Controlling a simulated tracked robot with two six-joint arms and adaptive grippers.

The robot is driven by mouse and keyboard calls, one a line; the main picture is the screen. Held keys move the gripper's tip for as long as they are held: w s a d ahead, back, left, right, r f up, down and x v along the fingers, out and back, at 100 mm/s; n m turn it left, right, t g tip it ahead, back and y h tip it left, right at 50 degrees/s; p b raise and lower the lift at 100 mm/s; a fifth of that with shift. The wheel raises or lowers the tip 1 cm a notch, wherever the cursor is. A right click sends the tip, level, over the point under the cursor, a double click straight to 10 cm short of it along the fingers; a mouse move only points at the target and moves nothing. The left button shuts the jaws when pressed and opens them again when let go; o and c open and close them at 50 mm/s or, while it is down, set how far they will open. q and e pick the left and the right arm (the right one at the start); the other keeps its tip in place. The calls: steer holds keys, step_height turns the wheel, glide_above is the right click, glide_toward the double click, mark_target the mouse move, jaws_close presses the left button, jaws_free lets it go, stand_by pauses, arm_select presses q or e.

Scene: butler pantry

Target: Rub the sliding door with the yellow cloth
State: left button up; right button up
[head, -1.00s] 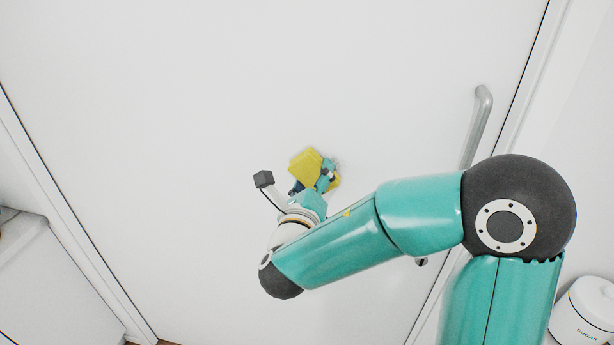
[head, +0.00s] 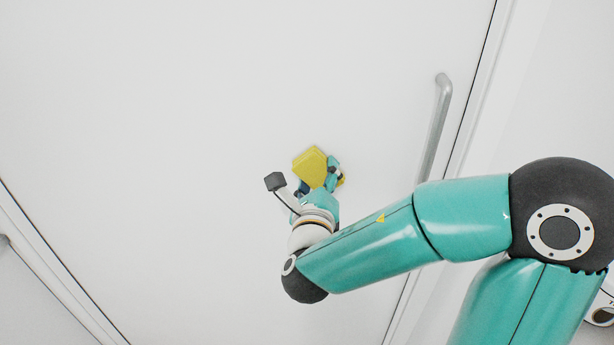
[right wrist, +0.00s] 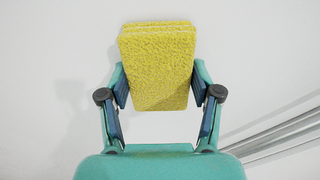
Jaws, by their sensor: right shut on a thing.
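The white sliding door (head: 190,110) fills most of the head view, with a long grey handle (head: 436,130) near its right edge. My right gripper (head: 320,182) is shut on the yellow cloth (head: 311,164), a thick folded pad. In the right wrist view the cloth (right wrist: 158,65) sits between both fingers of the right gripper (right wrist: 159,88) and sticks out past their tips. The cloth is at the door's face, left of the handle; I cannot tell whether it presses on the surface. No dark mark shows clearly on the door now. My left gripper is out of view.
Door edges and frame run along the lower left and the right side. A partly cut-off white container (head: 603,308) shows at the lower right, beside my right arm. The door face left of and above the cloth is clear.

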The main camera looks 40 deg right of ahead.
steer(key=shift+s+d, duration=0.3)
steer(key=shift+s+a, duration=0.3)
steer(key=shift+a, duration=0.15)
steer(key=b+v, duration=0.3)
steer(key=shift+s+a+f+b, duration=0.1)
steer(key=shift+f+b, duration=0.05)
steer(key=shift+b, duration=0.15)
steer(key=shift+s+a+b, duration=0.35)
steer(key=shift+s+a, duration=0.05)
steer(key=shift+a, duration=0.1)
steer(key=shift+s, duration=0.1)
steer(key=shift+a, duration=0.15)
